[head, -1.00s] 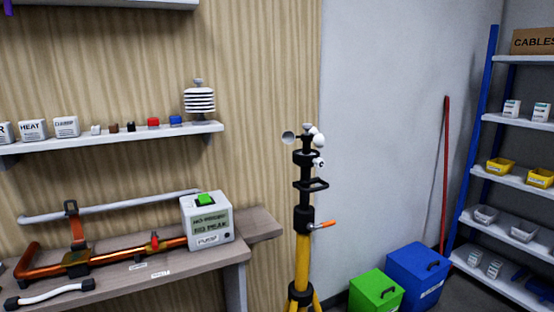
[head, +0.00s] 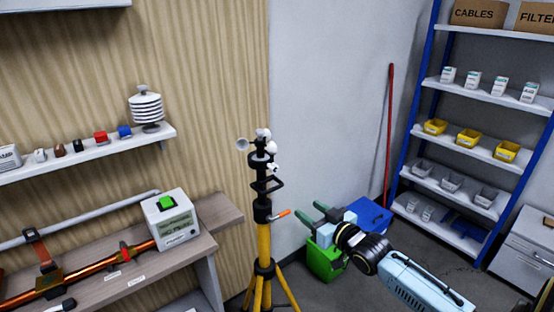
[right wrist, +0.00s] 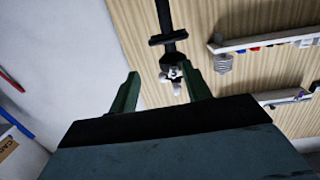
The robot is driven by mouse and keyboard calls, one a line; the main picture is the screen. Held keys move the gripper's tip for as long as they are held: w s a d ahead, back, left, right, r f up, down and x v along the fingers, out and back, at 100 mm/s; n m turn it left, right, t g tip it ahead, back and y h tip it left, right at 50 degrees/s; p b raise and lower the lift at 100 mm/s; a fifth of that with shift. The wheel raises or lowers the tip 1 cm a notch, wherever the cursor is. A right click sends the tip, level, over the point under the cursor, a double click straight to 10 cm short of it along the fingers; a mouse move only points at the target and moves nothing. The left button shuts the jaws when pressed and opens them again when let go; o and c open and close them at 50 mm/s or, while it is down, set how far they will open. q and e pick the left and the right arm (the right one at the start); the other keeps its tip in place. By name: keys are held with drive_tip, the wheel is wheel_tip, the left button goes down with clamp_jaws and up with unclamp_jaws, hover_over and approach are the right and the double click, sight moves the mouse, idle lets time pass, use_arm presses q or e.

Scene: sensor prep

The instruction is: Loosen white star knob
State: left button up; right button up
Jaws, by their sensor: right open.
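The white star knob (head: 274,168) sits on the right side of a black collar near the top of the mast. The black mast (head: 262,190) stands on a yellow tripod (head: 264,243). Small white cups (head: 241,145) are at its top. My right gripper (head: 312,215) has green fingers, open and empty, to the right of the mast and below the knob in the picture. In the right wrist view the knob (right wrist: 174,73) shows beyond the gap between the open fingers (right wrist: 160,67), apart from them. My left gripper is not in view.
An orange lever (head: 283,213) sticks out from the mast. Green (head: 325,262) and blue (head: 372,216) boxes stand on the floor behind my right arm. A bench with a white device (head: 170,220) is left, a wall shelf (head: 90,153) above it. A blue-framed rack (head: 470,150) stands right.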

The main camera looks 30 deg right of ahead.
sight(275, 170)
wheel_tip(275, 170, up, 6)
drive_tip(key=w+a+t+y, duration=0.1)
drive_tip(key=w, duration=0.8)
drive_tip(key=w+a+p, duration=0.1)
drive_tip(key=w, duration=0.3)
drive_tip(key=shift+w+r, duration=0.1)
drive_tip(key=shift+w, duration=0.3)
drive_tip(key=shift+c, duration=0.2)
drive_tip(key=c, duration=0.9)
drive_tip(key=shift+n, duration=0.3)
drive_tip(key=shift+c, duration=0.2)
